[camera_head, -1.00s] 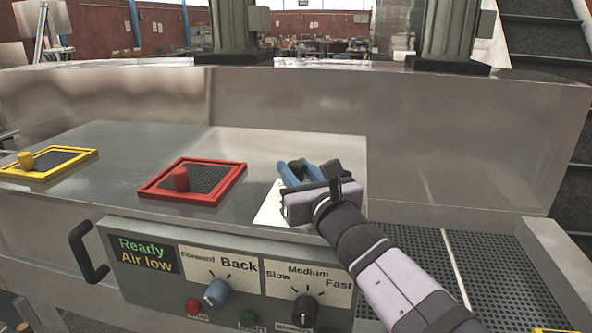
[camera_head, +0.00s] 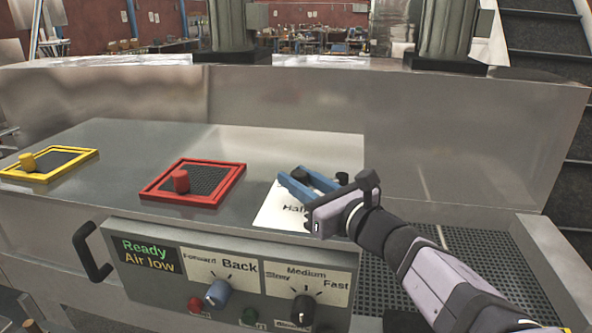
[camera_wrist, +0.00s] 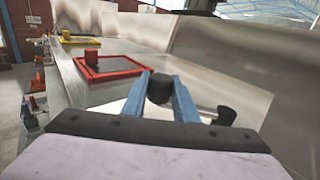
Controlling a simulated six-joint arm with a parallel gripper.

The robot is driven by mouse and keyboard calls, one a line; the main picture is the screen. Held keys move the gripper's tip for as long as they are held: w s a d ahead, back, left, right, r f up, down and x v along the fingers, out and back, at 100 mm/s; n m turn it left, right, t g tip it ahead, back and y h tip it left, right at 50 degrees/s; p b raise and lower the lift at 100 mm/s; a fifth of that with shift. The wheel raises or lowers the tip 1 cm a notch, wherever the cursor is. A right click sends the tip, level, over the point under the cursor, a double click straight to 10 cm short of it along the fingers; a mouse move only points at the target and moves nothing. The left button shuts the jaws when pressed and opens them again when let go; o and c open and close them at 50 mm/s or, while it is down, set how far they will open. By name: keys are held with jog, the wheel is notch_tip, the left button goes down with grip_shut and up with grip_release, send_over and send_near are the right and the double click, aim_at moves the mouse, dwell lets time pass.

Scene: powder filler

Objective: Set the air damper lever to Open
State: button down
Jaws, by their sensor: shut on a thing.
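My gripper (camera_head: 296,174), with two blue fingers, is over the white label plate (camera_head: 272,213) on the metal top, right of the red-framed hatch. Part of a word, seemingly "Half", shows on the plate; the rest is covered. In the wrist view a black cylindrical knob (camera_wrist: 160,89) sits between the blue fingers, which are shut on it. A second black knob (camera_wrist: 226,116) stands just right of the right finger. It also shows in the head view (camera_head: 342,178).
A red-framed hatch (camera_head: 237,177) and a yellow-framed hatch (camera_head: 90,154) lie to the left. Below is a control panel (camera_head: 135,285) with dials and a display reading "Ready" and "Air low". A tall metal wall (camera_head: 460,130) stands behind. A perforated tray (camera_head: 490,265) is at right.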

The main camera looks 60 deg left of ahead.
jog(key=d+n+g, duration=0.1)
jog(key=g, duration=0.1)
jog(key=d+n+g, duration=0.1)
jog(key=g, duration=0.1)
jog(key=shift+w+d+f+n+h, duration=0.1)
jog(key=shift+w+d+n+h, duration=0.1)
jog(key=shift+n+h, duration=0.2)
jog(key=d+n+g, duration=0.1)
jog(key=g, duration=0.1)
jog(key=d+n+g+h, duration=0.1)
jog(key=g, duration=0.1)
jog(key=shift+w+h+p, duration=0.15)
jog(key=shift+h+p, duration=0.15)
jog(key=shift+p, duration=0.1)
jog(key=shift+w+d+r+n+g+h+p, duration=0.1)
jog(key=shift+d+n+g+h+p, duration=0.3)
jog(key=shift+n+g+p, duration=0.2)
jog(key=shift+w+d+r+n+g+h+p, duration=0.1)
jog(key=shift+d+n+g+h+p, duration=0.3)
jog(key=shift+n+g+p, duration=0.2)
jog(key=g+h+p, duration=0.1)
jog(key=d+n+p, duration=0.1)
jog(key=p, duration=0.1)
jog(key=shift+w+d+n+g+h, duration=0.1)
jog(key=shift+w+n+g+h, duration=0.2)
jog(key=shift+g+h, duration=0.1)
jog(key=shift+w+d+p, duration=0.15)
jog(key=shift+p, duration=0.45)
